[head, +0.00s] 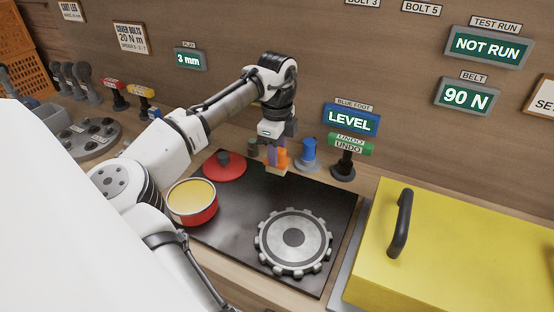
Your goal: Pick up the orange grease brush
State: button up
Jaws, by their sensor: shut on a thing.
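The orange grease brush (283,162) is in my gripper (274,152), near the back edge of the black mat. My gripper points down and is shut on the brush. A pale tan part shows at the brush's lower end, close over the mat. I cannot tell whether it touches the mat. The fingers are small in the head view and partly cover the brush.
On the mat (237,229) are a red pot with yellow contents (192,203), a red lid (224,166) and a toothed metal wheel (293,243). A yellow handled cover (460,245) is at right.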

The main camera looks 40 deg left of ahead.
notch_tip(320, 180, up, 17)
jog(key=shift+b, duration=0.3)
jog(key=shift+r, duration=0.1)
jog(key=o, duration=0.3)
jog(key=shift+c, duration=0.7)
